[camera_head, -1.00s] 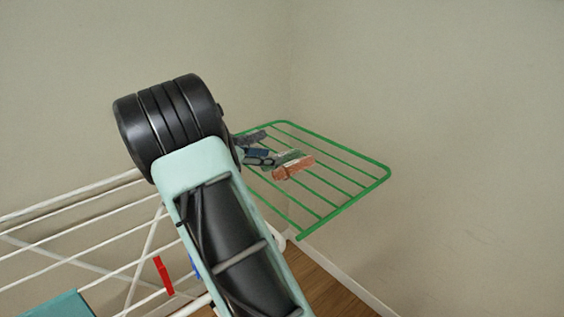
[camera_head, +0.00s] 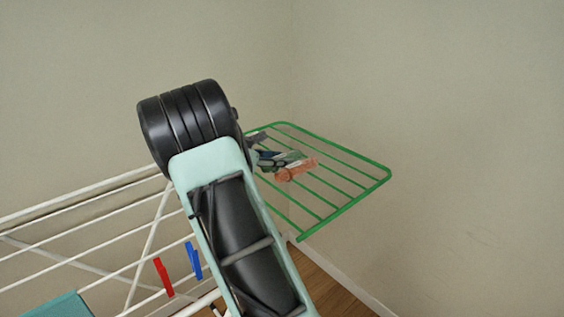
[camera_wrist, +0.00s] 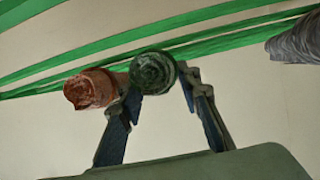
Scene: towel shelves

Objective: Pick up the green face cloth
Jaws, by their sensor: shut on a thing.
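The green face cloth (camera_wrist: 153,72) is a rolled dark green cloth, seen end-on in the wrist view. My gripper (camera_wrist: 160,82) is shut on it, with one finger on each side of the roll. In the head view the green cloth (camera_head: 290,156) shows as a small patch beside the orange-brown roll, mostly hidden by my gripper and arm. The green wire shelf (camera_head: 345,207) is around and behind it. I cannot tell whether the cloth touches the shelf.
An orange-brown rolled cloth (camera_wrist: 92,89) is close to the left finger; it also shows in the head view (camera_head: 297,170). A grey rolled cloth (camera_wrist: 296,42) is at the right. A white drying rack with a red peg (camera_head: 163,276) and a blue peg (camera_head: 194,260) stands at the lower left.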

